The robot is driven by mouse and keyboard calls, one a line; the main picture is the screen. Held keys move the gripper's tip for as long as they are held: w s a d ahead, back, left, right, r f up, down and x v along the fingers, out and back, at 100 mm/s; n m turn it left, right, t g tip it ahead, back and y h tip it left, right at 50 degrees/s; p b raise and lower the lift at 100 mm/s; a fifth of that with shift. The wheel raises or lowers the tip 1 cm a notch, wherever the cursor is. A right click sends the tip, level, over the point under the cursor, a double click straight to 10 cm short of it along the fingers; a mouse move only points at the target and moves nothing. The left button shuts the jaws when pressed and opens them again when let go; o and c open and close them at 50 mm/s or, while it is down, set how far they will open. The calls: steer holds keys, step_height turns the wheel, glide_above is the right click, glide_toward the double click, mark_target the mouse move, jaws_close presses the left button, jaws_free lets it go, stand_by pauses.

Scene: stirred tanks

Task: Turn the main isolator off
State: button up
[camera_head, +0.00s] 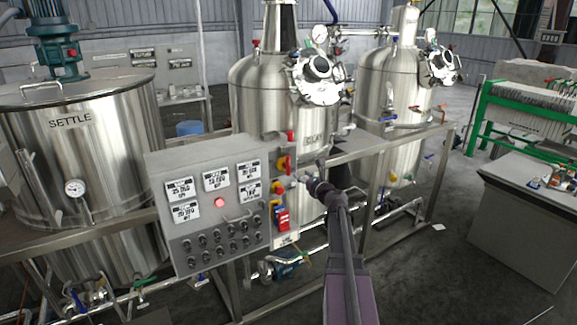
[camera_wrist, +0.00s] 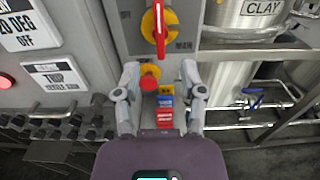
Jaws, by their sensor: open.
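The main isolator is probably the red handle on a yellow disc (camera_wrist: 160,30) at the top of the wrist view. Its handle stands upright, with partly readable lettering beside the disc. In the head view the red and yellow switch (camera_head: 284,163) is on the right side strip of the grey control panel. My gripper (camera_wrist: 163,88) is open and empty, its fingers apart below the handle, one either side of the red button in the picture. It is close to the panel's right side in the head view (camera_head: 308,182). I cannot tell whether it touches anything.
A red push button (camera_wrist: 149,78) and coloured blocks (camera_wrist: 165,106) sit below the switch. The grey panel (camera_head: 220,172) carries labels, a red lamp (camera_head: 219,203) and rows of knobs. Steel tanks (camera_head: 262,95) and a pipe frame (camera_head: 440,133) stand behind and to the right.

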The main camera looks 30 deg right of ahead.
mark_target(288, 175)
steer(key=w, duration=1)
steer(key=shift+w, duration=0.1)
steer(key=shift+c, duration=0.2)
jaws_close()
